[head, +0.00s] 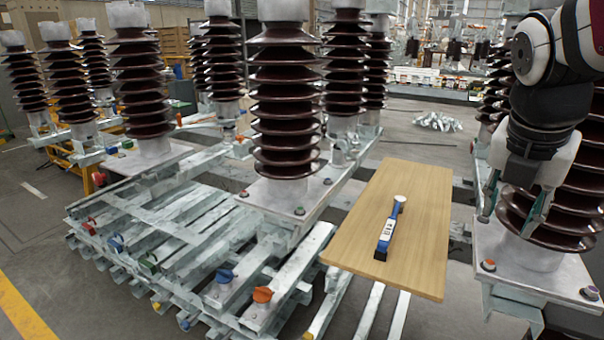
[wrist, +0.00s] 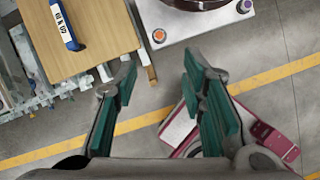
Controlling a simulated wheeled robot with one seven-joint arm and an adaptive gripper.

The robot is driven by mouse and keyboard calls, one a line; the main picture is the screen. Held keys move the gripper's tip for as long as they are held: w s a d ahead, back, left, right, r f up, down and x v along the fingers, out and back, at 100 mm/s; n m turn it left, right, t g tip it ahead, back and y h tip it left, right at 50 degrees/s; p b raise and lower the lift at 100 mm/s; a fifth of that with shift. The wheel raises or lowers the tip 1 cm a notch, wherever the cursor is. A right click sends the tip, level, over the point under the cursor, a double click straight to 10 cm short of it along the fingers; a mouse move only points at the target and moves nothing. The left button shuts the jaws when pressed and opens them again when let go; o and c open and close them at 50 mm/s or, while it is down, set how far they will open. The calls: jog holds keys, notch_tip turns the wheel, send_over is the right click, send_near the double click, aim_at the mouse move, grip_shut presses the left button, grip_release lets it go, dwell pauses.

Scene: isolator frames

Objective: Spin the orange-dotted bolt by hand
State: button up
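The bolt with the orange top (head: 488,265) sits upright at the front left corner of the metal base plate under the right-hand insulator. It also shows in the wrist view as an orange dot in a dark ring (wrist: 158,36), near the plate's corner. My gripper (head: 514,208) hangs above the plate, pointing down, in front of the insulator's lower discs. In the wrist view its two green-padded fingers (wrist: 160,72) are spread wide with nothing between them. The bolt lies beyond the fingertips, apart from them.
A wooden board (head: 425,215) left of the plate carries a blue tool with a white label (head: 386,235). A purple-topped bolt (wrist: 243,6) sits on the same plate. Ribbed brown insulators (head: 286,100) and a metal frame with coloured knobs, one orange (head: 262,295), fill the left.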

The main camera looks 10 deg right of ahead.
aim_at(490, 262)
jog(key=b+x, duration=0.5)
jog(key=x, duration=0.9)
grip_shut()
